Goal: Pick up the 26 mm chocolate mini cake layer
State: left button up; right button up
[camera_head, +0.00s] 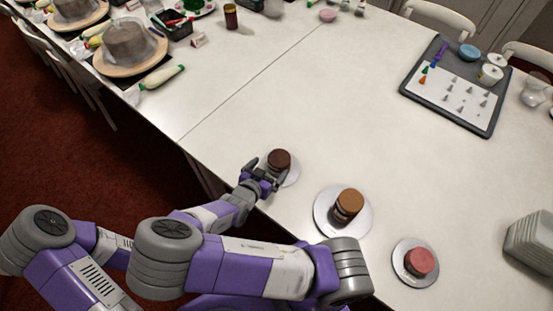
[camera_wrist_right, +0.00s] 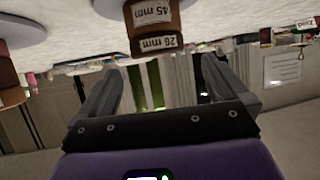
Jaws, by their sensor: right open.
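The 26 mm chocolate mini cake layer (camera_head: 279,155) is dark brown and sits on top of a short stack on the leftmost small plate (camera_head: 293,174). In the right wrist view, which looks upside down, the 26 mm layer (camera_wrist_right: 157,44) hangs under the lighter 45 mm layer (camera_wrist_right: 153,14). My right gripper (camera_head: 263,175) is open at the near left side of this stack. In the right wrist view the fingers (camera_wrist_right: 160,66) stand apart with the layer lying beyond the gap between them, nothing held. My left gripper is not in view.
A larger plate (camera_head: 326,222) with a tan-topped stack (camera_head: 348,203) stands to the right, and a plate (camera_head: 402,273) with a pink-topped cake (camera_head: 420,262) beyond it. A grey-edged tray (camera_head: 486,128) lies at the upper right. The white table middle (camera_head: 310,90) is clear.

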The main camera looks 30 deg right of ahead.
aim_at(276, 163)
jog(key=shift+w+d+f, duration=0.2)
jog(key=shift+d+f, duration=0.15)
jog(key=shift+d, duration=0.25)
jog(key=b+x, duration=0.2)
jog(key=x, duration=0.2)
jog(key=shift+d+f+b, duration=0.1)
jog(key=shift+f+b, duration=0.2)
jog(key=shift+b, duration=0.1)
jog(key=shift+w+d+f, duration=0.1)
jog(key=shift+w+d, duration=0.15)
jog(key=shift+d, duration=0.05)
jog(key=c, duration=0.9)
